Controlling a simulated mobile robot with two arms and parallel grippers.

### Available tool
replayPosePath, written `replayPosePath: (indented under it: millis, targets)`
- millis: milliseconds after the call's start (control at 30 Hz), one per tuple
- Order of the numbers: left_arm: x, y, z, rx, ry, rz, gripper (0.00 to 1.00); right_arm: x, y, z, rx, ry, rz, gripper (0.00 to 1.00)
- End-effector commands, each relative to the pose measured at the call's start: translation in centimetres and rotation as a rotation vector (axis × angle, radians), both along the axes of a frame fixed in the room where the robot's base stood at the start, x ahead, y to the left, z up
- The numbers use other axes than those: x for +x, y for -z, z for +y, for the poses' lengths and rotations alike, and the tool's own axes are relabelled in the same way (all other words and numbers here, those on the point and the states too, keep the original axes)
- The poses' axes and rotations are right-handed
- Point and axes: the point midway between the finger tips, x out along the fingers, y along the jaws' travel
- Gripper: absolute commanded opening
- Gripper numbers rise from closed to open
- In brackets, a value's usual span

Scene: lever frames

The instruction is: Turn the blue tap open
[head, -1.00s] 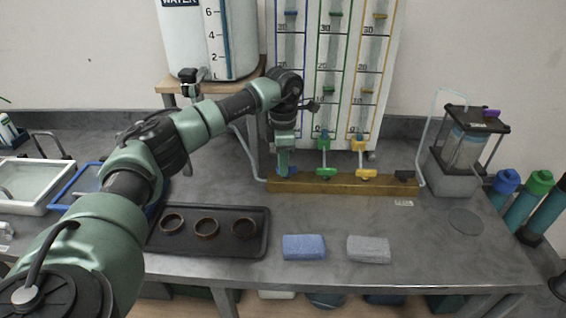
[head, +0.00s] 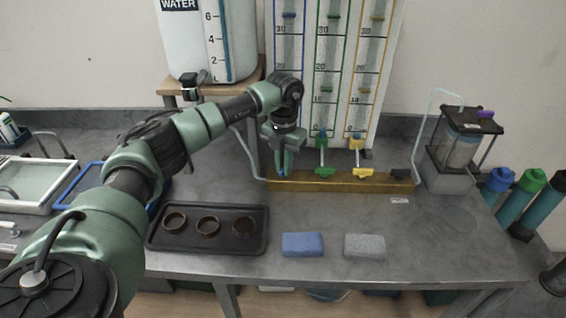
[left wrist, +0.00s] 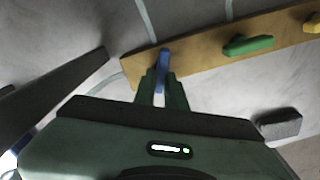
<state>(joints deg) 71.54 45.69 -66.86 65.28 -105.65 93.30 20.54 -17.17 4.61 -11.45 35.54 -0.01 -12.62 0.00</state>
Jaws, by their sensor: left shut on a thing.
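The blue tap (left wrist: 163,62) sits at the left end of a wooden board (head: 340,186). Its handle shows crosswise to the board in the left wrist view, unlike the green tap (head: 325,172), whose handle lies roughly along the board. My left gripper (left wrist: 162,92) points down at the blue tap, its fingers shut on the handle from both sides. In the head view, the left gripper (head: 284,168) hides most of the blue tap. My right gripper is not in view.
A yellow tap (head: 362,173) sits right of the green one. Behind stands a panel of gauge tubes (head: 345,75). A black tray (head: 190,240) with three brown rings, a blue sponge (head: 302,244) and a grey sponge (head: 364,246) lie in front.

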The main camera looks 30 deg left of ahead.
Motion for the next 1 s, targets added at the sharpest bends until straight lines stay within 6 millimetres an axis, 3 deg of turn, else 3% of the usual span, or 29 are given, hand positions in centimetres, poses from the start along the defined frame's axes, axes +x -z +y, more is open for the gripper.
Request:
replayPosePath:
  millis: [500,1000]
  targets:
    - [0.2,-0.3,-0.3,0.0,-0.391,-0.005,0.0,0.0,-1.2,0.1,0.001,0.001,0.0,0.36]
    - [0.3,-0.3,-0.4,-0.001,-0.499,-0.007,0.0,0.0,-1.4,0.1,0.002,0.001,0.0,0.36]
